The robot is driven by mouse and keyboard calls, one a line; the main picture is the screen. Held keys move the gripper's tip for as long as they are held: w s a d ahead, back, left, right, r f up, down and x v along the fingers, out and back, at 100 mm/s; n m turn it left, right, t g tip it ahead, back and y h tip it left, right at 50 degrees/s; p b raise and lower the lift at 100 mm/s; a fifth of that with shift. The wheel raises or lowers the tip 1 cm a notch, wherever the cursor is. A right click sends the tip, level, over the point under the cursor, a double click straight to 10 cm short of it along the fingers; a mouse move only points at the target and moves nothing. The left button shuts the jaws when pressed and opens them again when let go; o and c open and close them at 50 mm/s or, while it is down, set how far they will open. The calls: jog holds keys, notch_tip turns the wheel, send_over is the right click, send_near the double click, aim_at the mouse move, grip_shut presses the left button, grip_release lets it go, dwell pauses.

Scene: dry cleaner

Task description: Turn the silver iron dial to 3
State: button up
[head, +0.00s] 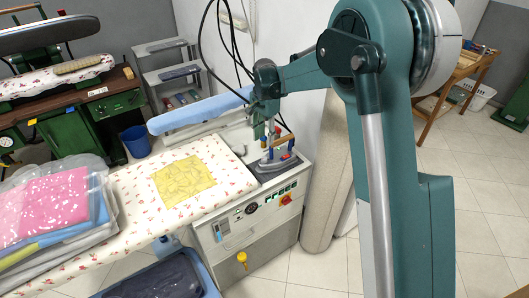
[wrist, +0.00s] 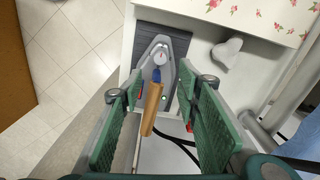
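The grey iron (wrist: 150,75) with a wooden-orange handle (wrist: 152,108) rests on a dark pad (wrist: 176,43) at the edge of the ironing table. A pale round dial (wrist: 160,57) sits on top of the iron, ahead of the handle; its numbers are too small to read. My gripper (wrist: 165,86) is open, its two green-padded fingers apart, with the handle showing between them in the wrist view. Nothing is seen gripped. In the head view my gripper (head: 268,126) is just above the iron (head: 277,158), and the dial cannot be made out.
A yellow cloth (head: 184,180) lies on the floral ironing table (head: 135,205). Bagged garments (head: 55,215) lie at left. A blue padded sleeve board (head: 200,108) stands behind. A control panel (head: 260,208) is below the iron. Black cables (wrist: 180,147) hang near the iron.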

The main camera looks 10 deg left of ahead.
aim_at(264, 158)
jog(key=f+m+p, duration=0.1)
jog(key=m, duration=1.1)
jog(key=f+m+p, duration=0.1)
jog(key=m, duration=1.1)
jog(key=f+m+p, duration=0.1)
jog(key=m, duration=1.1)
jog(key=shift+s+d+f, duration=0.1)
jog(key=shift+s+f, duration=0.1)
jog(key=shift+f, duration=0.15)
jog(key=shift+f, duration=0.15)
jog(key=shift+w+f, duration=0.1)
jog(key=shift+f, duration=3.65)
